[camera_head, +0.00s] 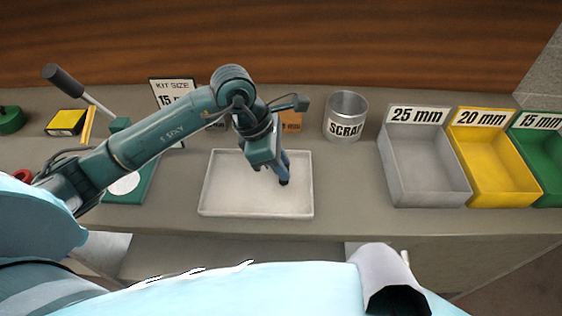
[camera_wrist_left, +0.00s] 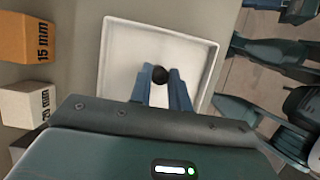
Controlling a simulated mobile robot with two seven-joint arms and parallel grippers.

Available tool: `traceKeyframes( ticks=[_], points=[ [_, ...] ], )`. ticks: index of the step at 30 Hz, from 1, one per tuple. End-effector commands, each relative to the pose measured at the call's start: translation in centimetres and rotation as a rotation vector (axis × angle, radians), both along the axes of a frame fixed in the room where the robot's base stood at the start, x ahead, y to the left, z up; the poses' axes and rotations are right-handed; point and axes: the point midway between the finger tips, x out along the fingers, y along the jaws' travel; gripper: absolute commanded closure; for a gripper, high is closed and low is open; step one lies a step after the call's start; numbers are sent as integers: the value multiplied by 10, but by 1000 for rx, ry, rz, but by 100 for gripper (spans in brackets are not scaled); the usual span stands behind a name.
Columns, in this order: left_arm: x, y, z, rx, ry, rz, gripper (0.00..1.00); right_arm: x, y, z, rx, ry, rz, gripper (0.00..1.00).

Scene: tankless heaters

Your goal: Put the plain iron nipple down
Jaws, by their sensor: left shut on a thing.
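My left gripper (camera_head: 283,168) is over the right half of a white tray (camera_head: 220,205) in the head view. It points down into the tray. In the left wrist view, the blue fingers of the left gripper (camera_wrist_left: 161,82) are shut on a small dark round piece, the plain iron nipple (camera_wrist_left: 160,74). The nipple also shows as a dark spot at the fingertips in the head view (camera_head: 284,182). The white tray (camera_wrist_left: 112,60) lies behind it in the wrist view and looks otherwise empty. I cannot tell whether the nipple touches the tray floor. My right gripper is not in view.
A SCRAP can (camera_head: 345,116) stands behind the tray to the right. Grey 25 mm (camera_head: 425,165), yellow 20 mm (camera_head: 493,168) and green 15 mm (camera_head: 545,150) bins line the right. A kit size sign (camera_head: 170,88) stands behind my arm. Orange (camera_wrist_left: 28,38) and white (camera_wrist_left: 28,103) blocks sit beside the tray.

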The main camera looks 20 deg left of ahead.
Motion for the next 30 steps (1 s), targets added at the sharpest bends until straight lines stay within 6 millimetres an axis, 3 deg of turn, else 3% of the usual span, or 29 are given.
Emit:
traceKeyframes(
  ticks=[11, 12, 20, 30],
  points=[
    [0, 0, -9, 0, -2, 0, 100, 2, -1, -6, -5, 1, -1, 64],
    [0, 0, -9, 0, -2, 0, 81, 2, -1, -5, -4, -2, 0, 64],
    [0, 0, -8, -1, -2, -1, 60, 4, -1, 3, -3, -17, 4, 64],
    [0, 0, -2, 0, -2, 1, 60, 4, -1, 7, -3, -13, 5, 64]
  ],
)
